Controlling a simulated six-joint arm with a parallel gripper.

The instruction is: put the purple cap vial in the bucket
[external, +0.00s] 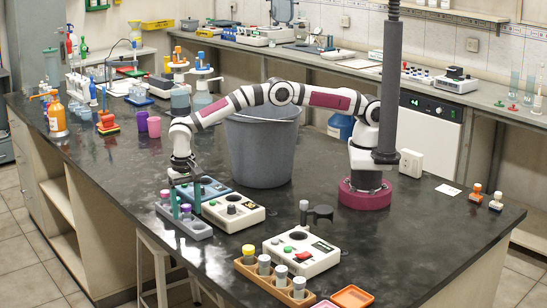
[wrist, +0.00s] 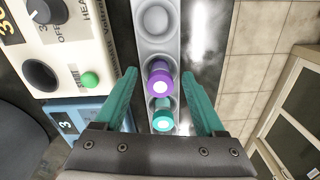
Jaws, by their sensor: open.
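The purple cap vial (wrist: 158,76) stands upright in a grey rack (wrist: 157,20) in the wrist view. It also shows, small, in the external view (external: 186,209). A teal cap vial (wrist: 162,116) stands in the adjacent hole; holes on the other side of the purple vial are empty. My gripper (wrist: 160,80) is open, with its teal fingers on either side of the purple cap and a gap at each side. In the external view my gripper (external: 185,206) points down over the rack. The grey bucket (external: 262,150) stands on the bench behind, right of the gripper.
A white device with a green button (external: 233,212) and a blue device (external: 205,189) stand close beside the rack. Another white device (external: 301,249) and an orange vial rack (external: 272,279) are nearer the front. The rack is near the bench edge.

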